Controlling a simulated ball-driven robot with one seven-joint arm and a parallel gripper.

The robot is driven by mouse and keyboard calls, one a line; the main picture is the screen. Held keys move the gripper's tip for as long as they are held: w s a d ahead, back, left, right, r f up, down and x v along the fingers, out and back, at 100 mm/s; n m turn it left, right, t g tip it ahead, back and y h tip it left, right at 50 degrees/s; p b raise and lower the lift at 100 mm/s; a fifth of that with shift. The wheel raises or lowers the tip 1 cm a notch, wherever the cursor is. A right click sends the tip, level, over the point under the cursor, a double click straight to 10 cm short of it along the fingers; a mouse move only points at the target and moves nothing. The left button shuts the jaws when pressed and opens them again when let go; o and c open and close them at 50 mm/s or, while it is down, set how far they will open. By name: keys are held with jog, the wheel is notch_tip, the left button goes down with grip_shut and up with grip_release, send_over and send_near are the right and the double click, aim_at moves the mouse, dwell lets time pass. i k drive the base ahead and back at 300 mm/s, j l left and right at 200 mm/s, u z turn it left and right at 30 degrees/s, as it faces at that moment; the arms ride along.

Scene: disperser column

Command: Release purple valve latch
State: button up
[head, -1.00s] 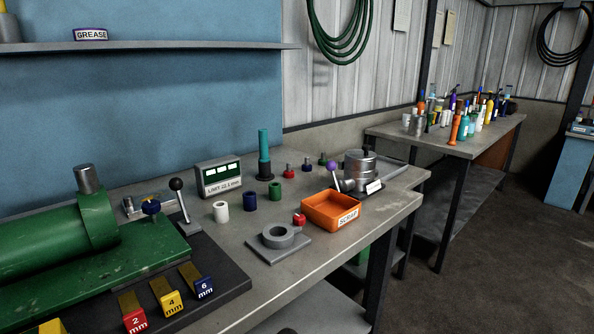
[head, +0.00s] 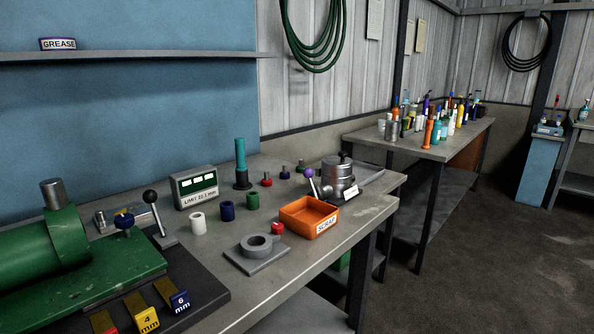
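The purple valve latch (head: 309,173) is a small lever with a purple ball knob. It stands at the left side of a round metal valve body (head: 338,178) with a black knob on top, near the right end of the workbench. The latch's lower end is partly hidden behind the orange bin. My gripper is not in the head view.
An orange SCRAP bin (head: 308,218) sits directly in front of the valve. A green machine (head: 60,262) fills the left. Open floor (head: 490,265) lies right of the bench (head: 330,253).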

aim_at(308, 173)
jog(key=i+j, duration=0.2)
jog(key=j, duration=0.15)
jog(key=i+j+z, duration=0.1)
jog(key=j, duration=0.25)
jog(key=i+j+z, duration=0.1)
jog(key=i+j, duration=0.3)
jog(key=j, duration=0.3)
jog(key=i+j+z, duration=0.1)
jog(key=j, duration=0.3)
jog(key=i, duration=0.05)
